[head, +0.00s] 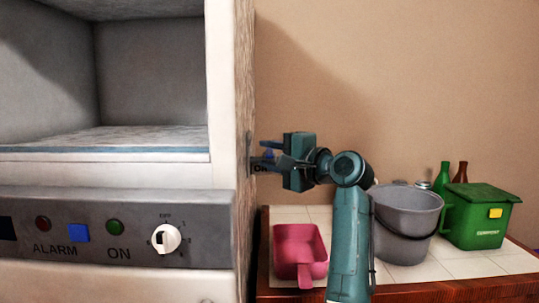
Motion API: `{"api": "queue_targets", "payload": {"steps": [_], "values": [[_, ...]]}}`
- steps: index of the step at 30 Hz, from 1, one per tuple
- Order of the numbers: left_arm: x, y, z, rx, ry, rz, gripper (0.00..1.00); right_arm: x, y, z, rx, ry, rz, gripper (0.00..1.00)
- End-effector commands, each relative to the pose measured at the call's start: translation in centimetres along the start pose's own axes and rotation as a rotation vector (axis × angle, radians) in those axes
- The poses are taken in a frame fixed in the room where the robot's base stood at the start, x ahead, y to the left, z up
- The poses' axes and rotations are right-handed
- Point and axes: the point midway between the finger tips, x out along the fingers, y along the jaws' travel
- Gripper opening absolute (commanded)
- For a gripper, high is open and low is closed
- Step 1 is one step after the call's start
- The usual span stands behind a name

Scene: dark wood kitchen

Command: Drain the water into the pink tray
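The pink tray (289,270) sits on the tiled counter, just right of the white appliance (229,100). It is scoop-shaped with raised walls, and no water shows in it. My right gripper (266,163) reaches left above the tray, with its fingertips at the appliance's right side wall. A small dark part with pale lettering (260,168) and a blue piece (269,149) show at the fingertips. I cannot tell whether the fingers grip anything. My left gripper is out of view. No water is visible.
A grey bucket (405,215) stands behind my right forearm. A green compost bin (481,222) and several bottles (461,172) stand farther right. The appliance's open compartment (110,135) looks empty, above a panel with a white knob (166,239).

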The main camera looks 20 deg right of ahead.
Motion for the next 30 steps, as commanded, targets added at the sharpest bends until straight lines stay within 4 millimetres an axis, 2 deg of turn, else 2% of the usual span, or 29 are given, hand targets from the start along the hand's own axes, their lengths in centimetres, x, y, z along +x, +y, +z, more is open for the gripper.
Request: {"api": "queue_targets", "payload": {"steps": [10,21,30], "values": [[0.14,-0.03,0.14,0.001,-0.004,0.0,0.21,0.37,0.01,0.02,-0.001,0.0,0.0,0.3],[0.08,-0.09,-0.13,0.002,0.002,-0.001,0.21,0.34,0.03,0.0,0.0,0.001,0.0,0.0],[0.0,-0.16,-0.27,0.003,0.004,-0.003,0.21,0.33,0.03,-0.01,0.0,0.001,0.0,0.0]]}}
